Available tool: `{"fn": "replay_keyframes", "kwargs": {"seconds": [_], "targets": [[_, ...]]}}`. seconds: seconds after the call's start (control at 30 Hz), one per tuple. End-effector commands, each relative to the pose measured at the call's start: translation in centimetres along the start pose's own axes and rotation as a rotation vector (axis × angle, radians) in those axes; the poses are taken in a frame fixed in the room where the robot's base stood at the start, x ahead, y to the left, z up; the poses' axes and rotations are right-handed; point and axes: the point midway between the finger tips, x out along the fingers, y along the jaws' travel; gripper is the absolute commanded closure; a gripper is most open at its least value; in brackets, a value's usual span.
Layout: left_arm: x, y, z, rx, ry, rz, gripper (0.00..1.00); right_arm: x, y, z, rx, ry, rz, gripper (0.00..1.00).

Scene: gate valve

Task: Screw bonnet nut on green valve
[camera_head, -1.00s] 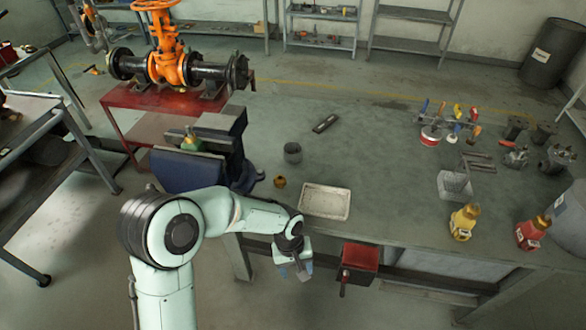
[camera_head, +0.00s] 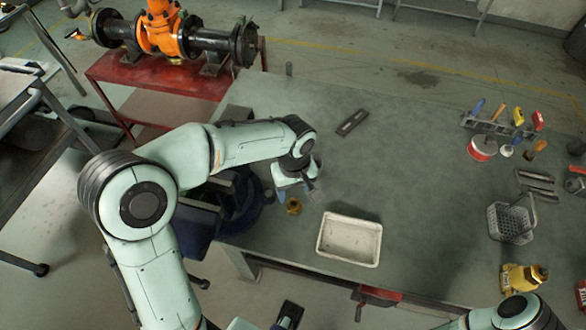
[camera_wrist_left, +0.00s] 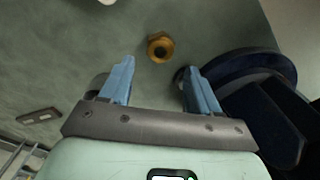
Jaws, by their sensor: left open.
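The brass bonnet nut (camera_head: 294,207) lies on the bench beside the vise. It also shows in the left wrist view (camera_wrist_left: 160,47), just beyond the fingertips and between their lines. My left gripper (camera_head: 299,194) is open and empty, low over the bench near the nut. Its two blue fingers (camera_wrist_left: 157,68) stand apart and do not touch the nut. The blue vise (camera_head: 248,212) is partly behind my left arm; it also shows in the left wrist view (camera_wrist_left: 275,110). The green valve is hidden behind my arm. A link of my right arm shows at the bottom right; its gripper is not visible.
A white tray (camera_head: 349,240) sits right of the nut. A flat metal piece (camera_head: 352,122) lies farther back. The bench middle is clear.

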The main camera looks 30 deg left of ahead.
Motion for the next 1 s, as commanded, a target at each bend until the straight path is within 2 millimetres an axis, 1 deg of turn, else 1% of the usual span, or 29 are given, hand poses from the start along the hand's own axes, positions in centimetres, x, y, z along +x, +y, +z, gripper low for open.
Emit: {"fn": "replay_keyframes", "kwargs": {"seconds": [0.17,0.37,0.7,0.9,1.0], "targets": [[0.3,0.0,0.0,0.001,-0.001,0.0,0.38,0.2,0.1,0.1,0.002,-0.002,0.001,0.58],[1.4,-0.1,0.1,0.0,-0.002,-0.002,0.38,1.0,0.5,0.1,0.003,-0.005,0.002,0.58],[4.7,-0.1,0.0,0.0,-0.002,-0.002,0.38,3.4,1.3,0.3,0.005,-0.012,0.004,0.58],[6.4,-0.1,0.1,0.001,-0.001,-0.002,0.38,4.3,1.5,-0.4,0.003,0.006,0.0,0.58],[6.9,0.0,0.0,0.001,-0.001,-0.001,0.38,4.5,1.5,-0.6,0.003,0.013,-0.001,0.58]]}}
